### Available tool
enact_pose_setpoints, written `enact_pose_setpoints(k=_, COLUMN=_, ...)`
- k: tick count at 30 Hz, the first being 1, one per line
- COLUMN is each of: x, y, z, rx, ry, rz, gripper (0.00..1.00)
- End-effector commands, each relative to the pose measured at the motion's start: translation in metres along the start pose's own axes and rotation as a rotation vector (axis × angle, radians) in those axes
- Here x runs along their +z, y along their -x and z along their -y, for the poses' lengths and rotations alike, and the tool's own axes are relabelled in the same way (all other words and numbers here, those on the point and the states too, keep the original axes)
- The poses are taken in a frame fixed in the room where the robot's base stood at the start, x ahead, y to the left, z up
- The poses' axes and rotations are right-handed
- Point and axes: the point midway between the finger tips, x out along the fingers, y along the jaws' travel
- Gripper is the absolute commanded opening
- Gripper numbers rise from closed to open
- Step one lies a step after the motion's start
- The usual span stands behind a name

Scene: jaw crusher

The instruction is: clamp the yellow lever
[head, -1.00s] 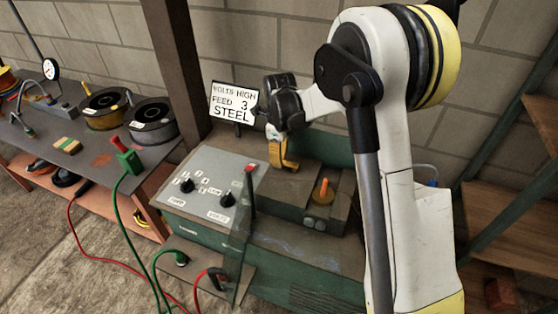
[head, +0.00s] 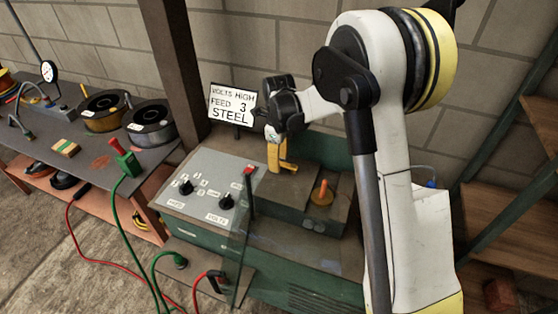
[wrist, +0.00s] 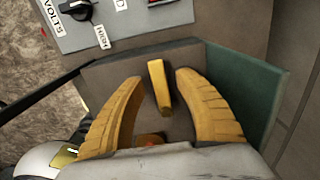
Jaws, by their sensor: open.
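In the wrist view the yellow lever (wrist: 159,88) is a short plain bar above the top of a dark box (wrist: 190,65). It shows between the two ribbed yellow fingers of my gripper (wrist: 152,82), with a gap on each side. The fingers are spread and hold nothing. In the head view my gripper (head: 281,158) points down over the rear left of the box on the green machine. There I cannot separate the lever from the yellow fingers.
An orange knob with an upright stem (head: 322,193) stands on the box, right of my gripper. A control panel (head: 208,190) with black dials and a red-tipped rod (head: 249,180) lie to the left. A sign (head: 232,105) stands behind. A bench (head: 92,172) holds wire spools.

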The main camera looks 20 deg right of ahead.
Motion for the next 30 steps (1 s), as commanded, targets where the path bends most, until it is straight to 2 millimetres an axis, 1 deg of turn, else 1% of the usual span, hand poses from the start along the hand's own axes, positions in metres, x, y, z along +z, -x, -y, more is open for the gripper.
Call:
enact_pose_setpoints(k=2, x=0.000, y=0.002, z=0.000, rx=0.000, ry=0.000, rz=0.000, gripper=0.40)
enact_pose_setpoints(k=5, x=0.000, y=0.011, z=0.000, rx=0.000, ry=0.000, rz=0.000, gripper=0.40)
enact_pose_setpoints(k=8, x=0.000, y=0.029, z=0.000, rx=0.000, ry=0.000, rz=0.000, gripper=0.40)
enact_pose_setpoints(k=15, x=0.000, y=0.083, z=0.000, rx=0.000, ry=0.000, rz=0.000, gripper=0.40)
enact_pose_setpoints(k=19, x=0.000, y=0.104, z=0.000, rx=0.000, ry=0.000, rz=0.000, gripper=0.40)
enact_pose_setpoints(k=21, x=-0.001, y=0.112, z=0.000, rx=0.000, ry=0.000, rz=0.000, gripper=0.40)
enact_pose_setpoints(k=24, x=0.000, y=0.119, z=0.000, rx=0.000, ry=-0.001, rz=0.000, gripper=0.40)
enact_pose_setpoints(k=30, x=0.000, y=0.120, z=0.000, rx=0.000, ry=0.000, rz=0.000, gripper=0.40)
